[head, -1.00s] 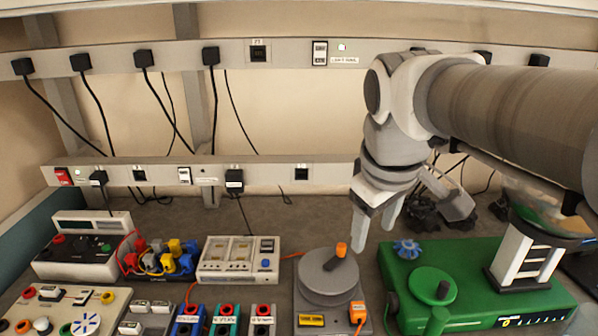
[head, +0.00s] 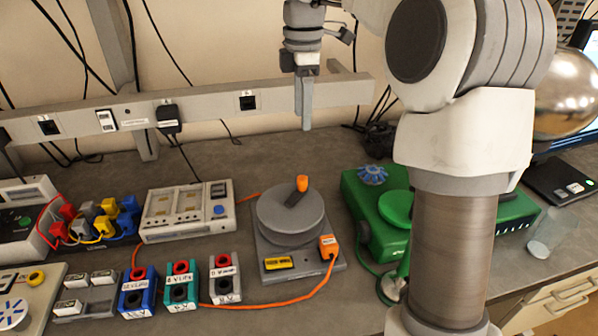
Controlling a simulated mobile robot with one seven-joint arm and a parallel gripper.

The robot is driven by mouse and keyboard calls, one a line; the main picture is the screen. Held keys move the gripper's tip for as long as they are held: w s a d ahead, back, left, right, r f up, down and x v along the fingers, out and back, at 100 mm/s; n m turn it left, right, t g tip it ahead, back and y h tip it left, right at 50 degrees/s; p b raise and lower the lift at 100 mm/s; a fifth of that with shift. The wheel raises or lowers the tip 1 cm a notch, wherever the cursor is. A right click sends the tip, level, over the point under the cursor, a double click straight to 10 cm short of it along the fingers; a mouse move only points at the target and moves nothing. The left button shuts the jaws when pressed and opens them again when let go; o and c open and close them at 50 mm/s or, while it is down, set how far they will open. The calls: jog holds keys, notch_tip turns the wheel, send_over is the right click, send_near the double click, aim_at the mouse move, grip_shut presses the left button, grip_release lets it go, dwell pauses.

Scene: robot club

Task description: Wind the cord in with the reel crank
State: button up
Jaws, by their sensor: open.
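The cord reel (head: 291,215) is a grey round drum on a grey base, with a yellow label on its front. Its crank is a dark arm with an orange knob (head: 302,184) standing up near the drum's far right edge. An orange cord (head: 262,304) runs from an orange plug block (head: 328,245) at the base's right across the bench to the left. My gripper (head: 304,122) hangs above and behind the reel, fingers pointing down. It is open and empty, apart from the knob. One finger largely hides the other.
A green machine (head: 356,200) stands right of the reel, partly behind my arm. A grey charger-like box (head: 186,214) is on the left. Blue, teal and grey blocks (head: 181,287) stand front left. A rail with sockets (head: 222,103) runs behind.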

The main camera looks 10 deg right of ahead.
aim_at(302, 178)
notch_tip(302, 178, down, 17)
jog(key=b, duration=0.3)
jog(key=shift+r, duration=0.2)
grip_shut()
